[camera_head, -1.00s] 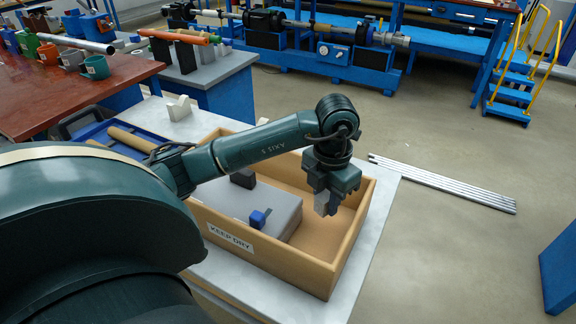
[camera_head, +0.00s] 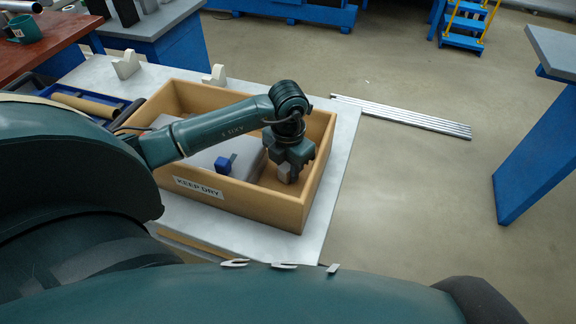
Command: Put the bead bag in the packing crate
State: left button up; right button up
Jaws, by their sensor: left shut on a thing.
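The packing crate (camera_head: 262,206) is an open tan wooden box with a KEEP DRY label on its front wall. It stands on a pale table. My left gripper (camera_head: 288,168) points down inside the right part of the crate. It is shut on a small grey lump, which I take to be the bead bag (camera_head: 286,174). The bag's upper part is hidden by the fingers. I cannot tell whether the bag touches the crate floor. My right gripper is not in view.
Two pale V-shaped stands (camera_head: 126,66) are behind. Metal bars (camera_head: 400,115) lie on the floor.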

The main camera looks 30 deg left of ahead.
pick_arm(q)
jog(key=o, duration=0.5)
jog(key=shift+f, duration=0.15)
jog(key=o, duration=0.4)
jog(key=shift+o, duration=0.2)
jog(key=shift+r, duration=0.35)
notch_tip(320, 180, up, 12)
jog(key=shift+f, duration=0.15)
